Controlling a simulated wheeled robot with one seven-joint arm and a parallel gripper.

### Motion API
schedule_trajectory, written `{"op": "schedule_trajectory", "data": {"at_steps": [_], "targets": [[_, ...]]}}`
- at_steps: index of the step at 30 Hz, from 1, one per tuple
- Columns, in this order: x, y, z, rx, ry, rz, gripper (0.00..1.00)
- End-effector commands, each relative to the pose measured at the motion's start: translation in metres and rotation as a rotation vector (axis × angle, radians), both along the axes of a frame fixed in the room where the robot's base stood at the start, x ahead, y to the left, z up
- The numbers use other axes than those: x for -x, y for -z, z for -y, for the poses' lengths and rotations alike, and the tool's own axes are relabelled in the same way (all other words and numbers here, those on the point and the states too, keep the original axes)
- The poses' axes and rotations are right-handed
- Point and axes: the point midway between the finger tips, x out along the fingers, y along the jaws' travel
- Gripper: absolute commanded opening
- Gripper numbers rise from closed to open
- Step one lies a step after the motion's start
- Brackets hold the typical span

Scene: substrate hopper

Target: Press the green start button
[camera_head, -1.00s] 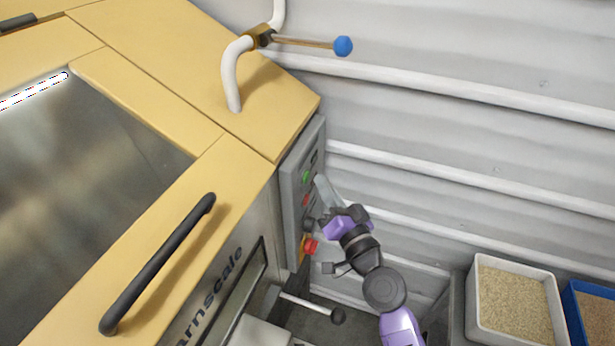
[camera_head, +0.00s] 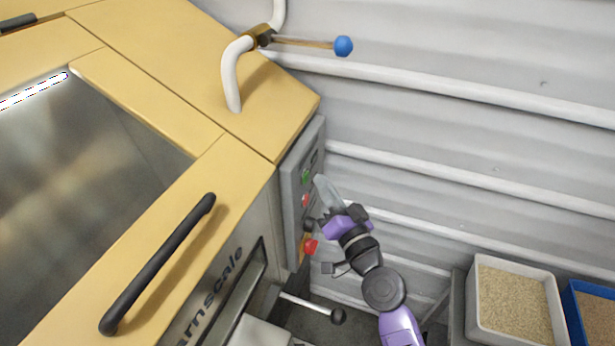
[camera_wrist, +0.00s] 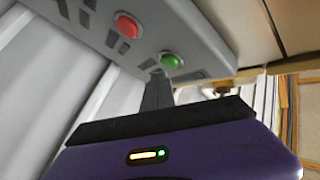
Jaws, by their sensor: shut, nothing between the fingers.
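The green start button (camera_head: 306,175) is on the grey control panel (camera_head: 290,195) at the side of the yellow machine. In the wrist view the green button (camera_wrist: 171,61) is round, in a pale ring, and fully in sight. My gripper (camera_head: 320,180) is shut and empty, its fingers pointing at the panel just right of the button. In the wrist view the closed fingertips (camera_wrist: 159,76) appear just below and slightly left of the green button. I cannot tell whether they touch the panel; they do not cover the button's face.
A red button (camera_wrist: 128,26) sits beside the green one. A red knob (camera_head: 310,246) on yellow is lower on the panel. A black-knobbed lever (camera_head: 337,316) sticks out below. A ribbed wall (camera_head: 450,150) stands close on the right. A grain bin (camera_head: 478,300) is at lower right.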

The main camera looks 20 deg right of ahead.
Motion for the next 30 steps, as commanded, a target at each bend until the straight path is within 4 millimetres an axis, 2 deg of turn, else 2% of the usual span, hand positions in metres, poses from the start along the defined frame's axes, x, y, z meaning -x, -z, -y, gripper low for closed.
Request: {"op": "schedule_trajectory", "data": {"at_steps": [30], "targets": [[-0.0069, -0.0003, -0.0098, 0.0, -0.001, 0.0, 0.0]]}}
